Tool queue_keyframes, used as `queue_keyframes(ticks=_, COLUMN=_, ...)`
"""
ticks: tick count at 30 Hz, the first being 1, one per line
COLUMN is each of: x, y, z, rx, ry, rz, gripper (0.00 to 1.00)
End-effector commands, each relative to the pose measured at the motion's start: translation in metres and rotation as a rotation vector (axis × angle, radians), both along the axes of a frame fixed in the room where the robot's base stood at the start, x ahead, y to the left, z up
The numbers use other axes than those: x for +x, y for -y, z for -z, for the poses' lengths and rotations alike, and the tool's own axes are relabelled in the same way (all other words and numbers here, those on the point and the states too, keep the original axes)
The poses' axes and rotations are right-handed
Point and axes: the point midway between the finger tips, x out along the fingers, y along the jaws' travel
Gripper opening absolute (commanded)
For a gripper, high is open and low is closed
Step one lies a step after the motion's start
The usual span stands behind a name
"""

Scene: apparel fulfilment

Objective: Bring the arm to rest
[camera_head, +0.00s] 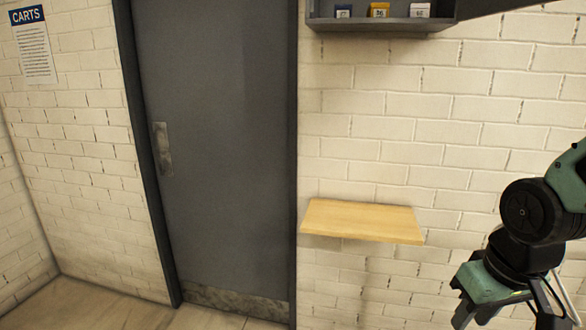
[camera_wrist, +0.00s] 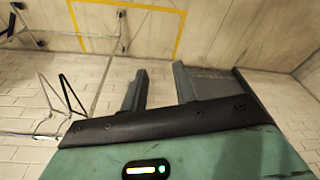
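My gripper (camera_wrist: 160,68) shows in the wrist view with its two dark fingers apart. The gap between them is empty, and nothing is held. In the head view my arm hangs at the right edge, to the right of a small wooden shelf (camera_head: 362,219) on the wall. The lowest part of the arm is cut off by the frame. The arm appears apart from the shelf.
A grey door (camera_head: 216,150) is shut. A dark wall rack (camera_head: 382,25) holds small labelled boxes. A CARTS sign (camera_head: 33,45) hangs at left. The wrist view shows yellow line marking (camera_wrist: 180,32) and thin metal frames (camera_wrist: 57,103) at left.

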Motion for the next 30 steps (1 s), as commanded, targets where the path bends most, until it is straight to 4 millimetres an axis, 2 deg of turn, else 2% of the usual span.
queue_keyframes(ticks=1, x=-0.006, y=-0.014, z=0.018, rx=0.001, ry=-0.011, rz=-0.045, gripper=0.29)
queue_keyframes(ticks=5, x=-0.026, y=-0.05, z=0.043, rx=0.002, ry=-0.045, rz=-0.162, gripper=0.29)
queue_keyframes(ticks=9, x=-0.059, y=-0.091, z=0.076, rx=-0.005, ry=-0.091, rz=-0.318, gripper=0.29)
queue_keyframes(ticks=13, x=-0.092, y=-0.119, z=0.098, rx=-0.021, ry=-0.131, rz=-0.447, gripper=0.29)
queue_keyframes(ticks=15, x=-0.105, y=-0.127, z=0.104, rx=-0.027, ry=-0.145, rz=-0.494, gripper=0.29)
queue_keyframes(ticks=19, x=-0.117, y=-0.134, z=0.107, rx=-0.035, ry=-0.158, rz=-0.537, gripper=0.29)
queue_keyframes(ticks=30, x=-0.118, y=-0.135, z=0.105, rx=-0.036, ry=-0.162, rz=-0.539, gripper=0.29)
